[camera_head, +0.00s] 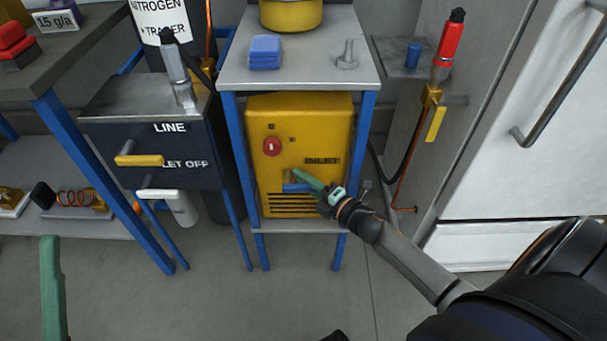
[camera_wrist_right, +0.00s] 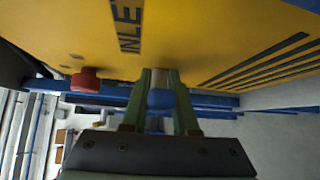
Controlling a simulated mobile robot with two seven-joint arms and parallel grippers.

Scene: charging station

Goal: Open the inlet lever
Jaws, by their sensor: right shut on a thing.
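The yellow machine (camera_head: 325,125) stands on the lower shelf of a blue-legged stand. The blue inlet lever (camera_head: 296,188) is low on its front, lying about horizontal in the head view. My right gripper (camera_head: 305,180) is at the lever, its green fingers partly covering it. In the right wrist view, the blue lever end (camera_wrist_right: 161,98) sits between the two fingers, with a metal part (camera_wrist_right: 160,77) behind it and dark INLET lettering beside it. The right gripper is shut on the lever. One green finger of my left gripper (camera_head: 50,290) shows at the lower left, away from the machine.
A red knob (camera_head: 272,146) is on the machine's front, above left of the lever; vent slots lie below. A dark box with a yellow handle (camera_head: 140,160) stands left. A yellow-handled valve (camera_head: 435,122) and white fridge (camera_head: 525,110) are right. The floor in front is clear.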

